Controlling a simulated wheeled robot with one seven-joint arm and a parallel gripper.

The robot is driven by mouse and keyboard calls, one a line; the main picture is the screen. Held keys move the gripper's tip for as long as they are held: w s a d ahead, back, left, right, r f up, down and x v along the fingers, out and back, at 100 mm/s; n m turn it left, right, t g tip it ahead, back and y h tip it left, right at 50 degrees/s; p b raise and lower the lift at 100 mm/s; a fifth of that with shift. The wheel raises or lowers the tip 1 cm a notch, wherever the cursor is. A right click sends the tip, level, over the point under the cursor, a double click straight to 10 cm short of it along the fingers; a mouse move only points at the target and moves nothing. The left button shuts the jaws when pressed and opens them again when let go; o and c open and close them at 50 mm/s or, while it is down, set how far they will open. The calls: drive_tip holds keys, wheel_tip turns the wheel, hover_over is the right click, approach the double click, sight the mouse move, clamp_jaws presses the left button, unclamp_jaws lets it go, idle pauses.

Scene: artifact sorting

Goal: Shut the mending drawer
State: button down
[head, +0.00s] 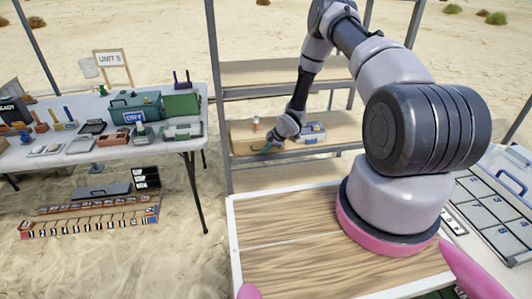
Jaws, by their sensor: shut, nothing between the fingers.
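No drawer is clearly marked as the mending drawer in the head view. My gripper (268,147) is small and far off, at the front edge of the middle wooden shelf (240,133) of a metal rack. It looks shut and empty. A dark bar like a handle shows just left of it along that edge; whether it belongs to a drawer, and whether my gripper touches it, I cannot tell. A small jar (256,123) and a blue and white box (311,132) sit on that level. My arm hides part of the rack's right side.
A white folding table (190,146) with tools and boxes, including a teal box (135,107), stands at left. Trays (90,213) lie on the sand below it. A wood-topped table (285,262) is close in front. A panel of grey compartments (490,210) is at right.

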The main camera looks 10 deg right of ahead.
drive_tip(key=s+d+r+m+h, duration=0.1)
drive_tip(key=s+d+r+m, duration=0.2)
drive_tip(key=r, duration=1.1)
drive_tip(key=s+d+r+m+t+h, duration=0.1)
drive_tip(key=s+d+r+m+h, duration=0.2)
drive_tip(key=r, duration=1.1)
drive_tip(key=s+d+r+m, duration=0.1)
drive_tip(key=d+r+m, duration=0.3)
drive_tip(key=r, duration=1)
drive_tip(key=s+r+m, duration=0.6)
drive_tip(key=s+r, duration=0.8)
drive_tip(key=s+a+r+m+y, duration=0.1)
drive_tip(key=s+a+r+m, duration=0.1)
drive_tip(key=s, duration=0.6)
drive_tip(key=s+a+r+m+t, duration=0.1)
drive_tip(key=s+r+m, duration=0.2)
drive_tip(key=s, duration=0.5)
drive_tip(key=shift+s+a+r+y, duration=0.2)
drive_tip(key=shift+s+a+y, duration=0.1)
drive_tip(key=shift+a+y, duration=0.1)
